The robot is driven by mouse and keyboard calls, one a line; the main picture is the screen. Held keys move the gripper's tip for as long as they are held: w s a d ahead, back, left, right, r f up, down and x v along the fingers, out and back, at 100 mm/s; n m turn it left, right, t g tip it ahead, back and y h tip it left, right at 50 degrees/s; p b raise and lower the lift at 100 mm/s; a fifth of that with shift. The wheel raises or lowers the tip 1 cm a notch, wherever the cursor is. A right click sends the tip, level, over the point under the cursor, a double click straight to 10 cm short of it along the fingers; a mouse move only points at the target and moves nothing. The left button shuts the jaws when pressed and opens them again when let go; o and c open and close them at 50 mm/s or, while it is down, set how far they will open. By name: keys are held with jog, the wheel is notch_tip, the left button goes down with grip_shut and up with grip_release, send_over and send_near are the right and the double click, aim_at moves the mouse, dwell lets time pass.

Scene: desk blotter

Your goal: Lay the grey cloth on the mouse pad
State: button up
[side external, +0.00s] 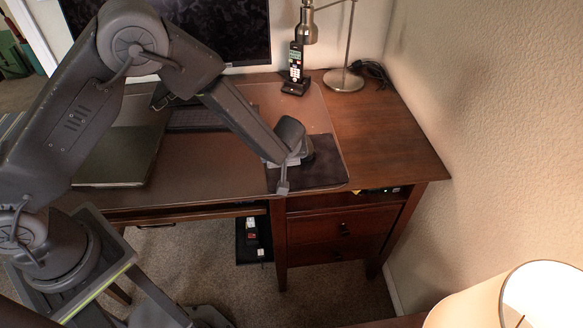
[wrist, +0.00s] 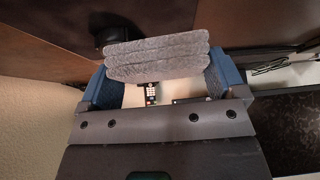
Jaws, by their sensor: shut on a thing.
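The grey cloth (wrist: 157,59) is a folded, fuzzy bundle in layers. In the wrist view it spans the gap between the blue fingers of my gripper (wrist: 160,72), which is shut on it. The dark mouse pad (side external: 322,172) lies at the front right of the desk mat in the side view. There my gripper (side external: 284,172) is over the pad's left part and hides some of it. Only a small pale grey bit shows by the gripper, so I cannot tell whether the cloth touches the pad.
A cordless phone (side external: 295,70) stands behind the pad, with a lamp base (side external: 343,80) to its right. A keyboard (side external: 200,118) and a closed laptop (side external: 118,157) are to the left. The desk's right side (side external: 390,140) is bare wood.

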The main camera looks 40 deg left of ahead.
aim_at(290, 172)
jog(key=shift+w+d+f, duration=0.15)
jog(key=shift+d+f, duration=0.15)
jog(key=shift+d, duration=0.2)
jog(key=shift+w+d+f, duration=0.15)
jog(key=shift+d+f, duration=0.15)
jog(key=shift+d, duration=0.15)
jog(key=shift+d+f, duration=0.1)
jog(key=shift+f, duration=1.95)
jog(key=shift+f, duration=0.15)
jog(key=o, duration=0.6)
